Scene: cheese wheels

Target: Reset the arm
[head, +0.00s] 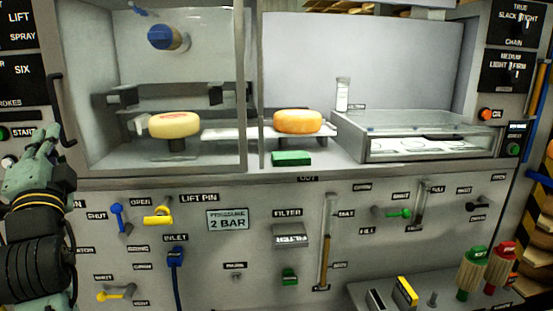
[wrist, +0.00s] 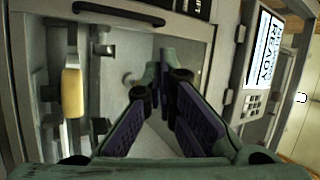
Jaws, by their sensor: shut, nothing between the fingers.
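My gripper (head: 47,138) is at the far left of the head view, in front of the left control panel near the START button (head: 3,133). It also shows in the wrist view (wrist: 166,75), where the two fingers converge with nothing between them. It is shut and empty. A pale yellow cheese wheel (head: 174,125) stands inside the glazed chamber (head: 244,90), and it shows at the left of the wrist view (wrist: 73,92). An orange cheese wheel (head: 298,121) sits on a white shelf to the right of the chamber.
A vertical door handle (head: 57,105) is close to the right of my gripper. Below are a blue lever (head: 120,218), a yellow lever (head: 157,216) and a blue inlet hose (head: 176,258). A glass-topped tray (head: 425,135) stands at right. Brushes (head: 472,270) stand on the lower right ledge.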

